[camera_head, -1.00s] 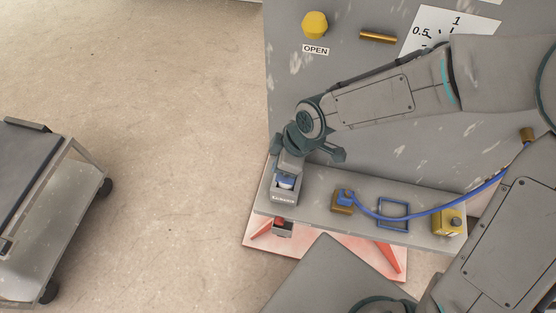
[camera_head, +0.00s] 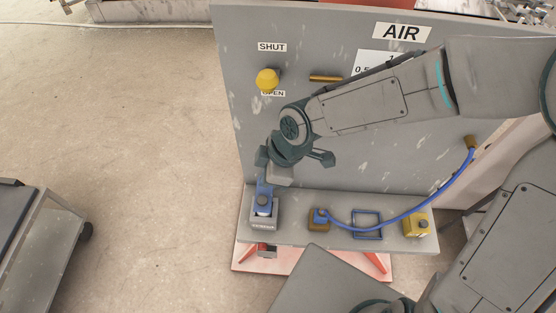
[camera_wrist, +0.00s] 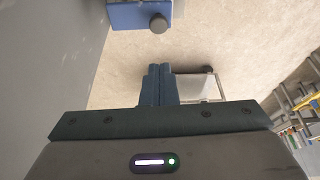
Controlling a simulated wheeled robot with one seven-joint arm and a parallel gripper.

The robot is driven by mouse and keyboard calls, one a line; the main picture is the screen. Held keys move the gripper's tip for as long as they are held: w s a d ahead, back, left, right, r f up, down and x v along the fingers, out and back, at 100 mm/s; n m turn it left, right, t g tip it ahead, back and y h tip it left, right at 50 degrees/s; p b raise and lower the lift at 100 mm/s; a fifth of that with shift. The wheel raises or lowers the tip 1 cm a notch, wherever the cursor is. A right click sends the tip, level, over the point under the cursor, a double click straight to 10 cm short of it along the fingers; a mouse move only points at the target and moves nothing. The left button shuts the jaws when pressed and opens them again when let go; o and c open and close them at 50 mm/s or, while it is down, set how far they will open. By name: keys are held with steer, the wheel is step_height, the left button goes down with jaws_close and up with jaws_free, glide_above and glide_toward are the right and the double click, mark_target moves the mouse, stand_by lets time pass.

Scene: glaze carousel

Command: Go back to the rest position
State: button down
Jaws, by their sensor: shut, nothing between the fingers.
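My gripper (camera_wrist: 158,72) shows in the wrist view with its two dark fingers together and nothing between them. In the head view my gripper (camera_head: 279,175) hangs at the left end of the grey shelf, just above a grey holder (camera_head: 264,225). A blue piece with a dark round spot (camera_head: 264,200) stands in that holder, close below my gripper. I cannot tell whether they touch. A blue block (camera_wrist: 128,16) with a dark round knob (camera_wrist: 158,23) is at the top of the wrist view, apart from the fingertips.
The grey AIR panel (camera_head: 235,100) stands behind the shelf, with a yellow knob (camera_head: 267,79) between SHUT and OPEN labels. A blue hose (camera_head: 400,214) runs across the shelf near a yellow block (camera_head: 417,224). A cart (camera_head: 45,235) is at left; floor between is clear.

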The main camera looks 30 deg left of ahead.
steer(key=w+d+r+m+t+h+b, duration=0.1)
steer(key=w+d+m+t+h+b, duration=0.1)
steer(key=w+d+m, duration=0.6)
steer(key=w+d+r+m+t+h+b, duration=0.1)
steer(key=w+d+m+t+b, duration=0.2)
steer(key=d, duration=0.9)
steer(key=s+d+r+m, duration=0.2)
steer(key=d+r+m, duration=0.1)
steer(key=d+m, duration=0.3)
steer(key=s+d+r+m+b, duration=0.1)
steer(key=s+d+r+m, duration=0.1)
steer(key=d+m, duration=0.5)
steer(key=d+r, duration=0.1)
steer(key=d, duration=0.2)
steer(key=shift+d+r+t, duration=0.25)
steer(key=shift+d+t, duration=0.15)
steer(key=shift+a, duration=0.1)
